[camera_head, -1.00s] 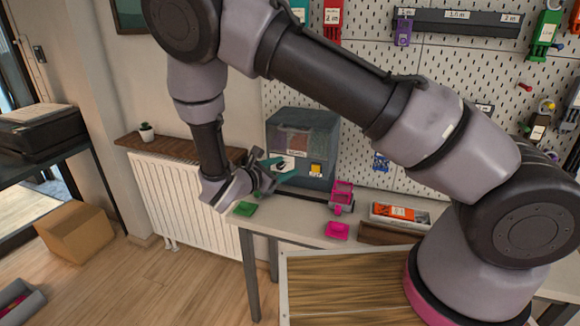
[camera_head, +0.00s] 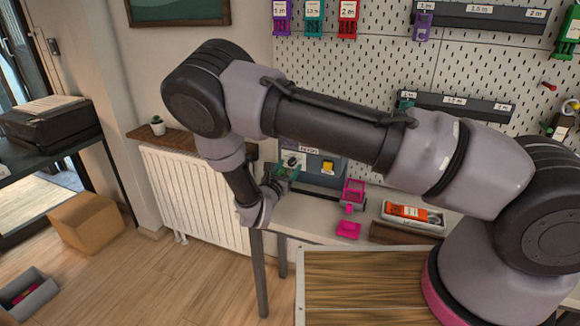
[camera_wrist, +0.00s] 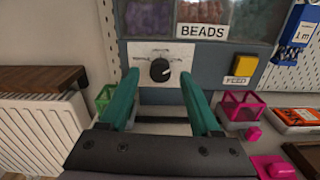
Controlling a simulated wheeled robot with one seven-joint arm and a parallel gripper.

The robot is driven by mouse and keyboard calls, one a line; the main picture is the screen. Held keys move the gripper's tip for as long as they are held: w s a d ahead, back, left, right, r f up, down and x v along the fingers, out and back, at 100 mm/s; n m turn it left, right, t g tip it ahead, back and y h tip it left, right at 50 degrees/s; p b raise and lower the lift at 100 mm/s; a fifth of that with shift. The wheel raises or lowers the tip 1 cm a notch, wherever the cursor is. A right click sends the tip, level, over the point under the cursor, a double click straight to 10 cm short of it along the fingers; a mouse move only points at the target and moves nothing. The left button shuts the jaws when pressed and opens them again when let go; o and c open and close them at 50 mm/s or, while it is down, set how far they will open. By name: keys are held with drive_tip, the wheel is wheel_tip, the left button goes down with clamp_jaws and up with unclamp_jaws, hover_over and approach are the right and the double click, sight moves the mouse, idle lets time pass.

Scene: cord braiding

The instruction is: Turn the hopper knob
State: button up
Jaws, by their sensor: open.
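The hopper (camera_wrist: 215,60) is a grey-blue box with a "BEADS" label and windows of coloured beads; my arm covers much of it in the head view (camera_head: 322,168). Its black round knob (camera_wrist: 160,70) sits on a white dial plate (camera_wrist: 146,52) with small lettering. In the wrist view the knob shows between the two teal fingers of my gripper (camera_wrist: 157,92), which are apart and empty. The fingers point towards the hopper front, one on each side of the knob. I cannot tell how close the tips are to it.
A yellow button (camera_wrist: 244,66) labelled "FEED" is right of the knob. A green container (camera_wrist: 104,97) stands left, and a pink frame (camera_wrist: 241,108) and pink tray (camera_head: 348,230) stand right. A parts box (camera_head: 412,216) lies further right on the bench.

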drive_tip(key=shift+x, duration=0.75)
clamp_jaws()
drive_tip(key=shift+n, duration=0.5)
drive_tip(key=n, duration=0.4)
drive_tip(key=shift+n, duration=0.4)
drive_tip(key=n, duration=0.6)
drive_tip(key=shift+s, duration=0.1)
